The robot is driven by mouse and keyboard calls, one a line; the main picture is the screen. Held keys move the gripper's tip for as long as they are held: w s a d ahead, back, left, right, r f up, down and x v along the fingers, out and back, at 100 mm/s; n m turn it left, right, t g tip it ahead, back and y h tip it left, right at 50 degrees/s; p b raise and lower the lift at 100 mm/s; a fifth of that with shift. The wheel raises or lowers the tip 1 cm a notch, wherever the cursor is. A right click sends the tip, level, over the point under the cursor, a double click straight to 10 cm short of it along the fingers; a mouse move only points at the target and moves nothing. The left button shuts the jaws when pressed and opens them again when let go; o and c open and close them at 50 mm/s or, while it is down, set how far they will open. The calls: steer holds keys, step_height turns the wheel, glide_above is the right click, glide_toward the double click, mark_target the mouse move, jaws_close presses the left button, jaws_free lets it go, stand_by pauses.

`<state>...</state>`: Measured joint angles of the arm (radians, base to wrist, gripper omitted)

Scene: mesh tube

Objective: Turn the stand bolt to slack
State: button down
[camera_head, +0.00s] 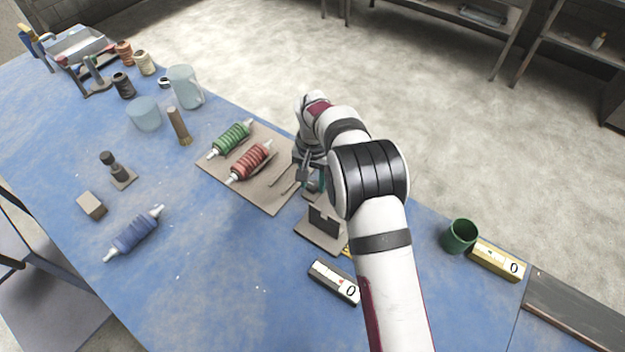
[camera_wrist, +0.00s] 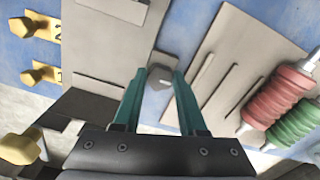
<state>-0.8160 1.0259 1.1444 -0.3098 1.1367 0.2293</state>
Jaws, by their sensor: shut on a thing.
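My gripper (camera_wrist: 160,78) points down with its two teal fingers shut on a small grey bolt head, the stand bolt (camera_wrist: 159,83). The bolt sits on a small grey plate (camera_wrist: 165,62) between a large grey plate and the spool board. In the head view my gripper (camera_head: 312,184) is over the strip between the spool board and the stand (camera_head: 318,236), a grey base with a dark upright piece. The bolt cannot be made out there; my gripper and arm cover that spot.
The spool board (camera_head: 268,192) carries a green spool (camera_head: 231,138) and a red spool (camera_head: 249,161) close beside my gripper. Yellow knobs (camera_wrist: 38,75) stand on labelled plates in the wrist view. A green cup (camera_head: 459,236) is at right. A blue spool (camera_head: 134,233) lies at left on open table.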

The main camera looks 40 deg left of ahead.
steer(key=n, duration=0.4)
steer(key=shift+s+n, duration=0.1)
steer(key=shift+n, duration=0.2)
steer(key=n, duration=0.4)
steer(key=shift+d, duration=0.1)
steer(key=n, duration=0.5)
steer(key=shift+w+d+n, duration=0.1)
steer(key=shift+w+n, duration=0.1)
steer(key=shift+n, duration=1.8)
steer(key=shift+c, duration=2.3)
jaws_free()
steer(key=shift+w, duration=0.1)
